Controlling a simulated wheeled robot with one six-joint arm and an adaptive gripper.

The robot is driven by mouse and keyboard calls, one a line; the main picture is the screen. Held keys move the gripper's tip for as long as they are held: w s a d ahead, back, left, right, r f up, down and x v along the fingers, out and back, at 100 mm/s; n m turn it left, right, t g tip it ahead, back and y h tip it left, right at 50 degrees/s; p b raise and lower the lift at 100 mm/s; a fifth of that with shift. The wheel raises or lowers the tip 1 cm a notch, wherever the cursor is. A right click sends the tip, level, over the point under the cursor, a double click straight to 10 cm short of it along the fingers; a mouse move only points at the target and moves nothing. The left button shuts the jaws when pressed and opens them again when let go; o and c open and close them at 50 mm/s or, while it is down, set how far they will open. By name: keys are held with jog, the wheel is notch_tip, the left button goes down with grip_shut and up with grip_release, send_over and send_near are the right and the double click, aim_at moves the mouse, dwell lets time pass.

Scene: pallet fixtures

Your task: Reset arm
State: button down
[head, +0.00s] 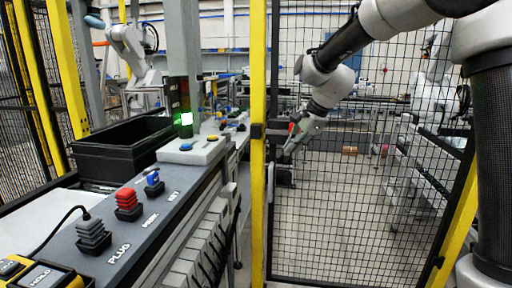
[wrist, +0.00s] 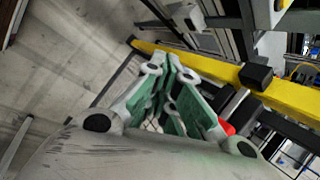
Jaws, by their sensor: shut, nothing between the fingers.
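My arm (head: 338,45) reaches in from the upper right of the head view, bent downward at the wrist. My gripper (head: 289,150) hangs in the air, pointing down and left, in front of the mesh fence and just right of the yellow post. In the wrist view my gripper (wrist: 178,62) shows its green-padded fingers closed together with nothing held. A yellow beam (wrist: 215,72) passes behind the fingers in that view.
A yellow post (head: 258,120) and mesh fence (head: 350,210) stand close by.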

jog(key=s+d+n+h, duration=0.1)
jog(key=s+d+n, duration=0.3)
jog(key=s+d, duration=0.4)
jog(key=s+d+r+n+h, duration=0.1)
jog(key=s+d+n, duration=0.4)
jog(key=s, duration=1)
jog(key=s+d+n+h, duration=0.2)
jog(key=s+d+n, duration=0.3)
jog(key=s+d, duration=0.5)
jog(key=shift+s+d+r, duration=0.4)
jog(key=shift+s, duration=0.35)
jog(key=shift+d, duration=0.1)
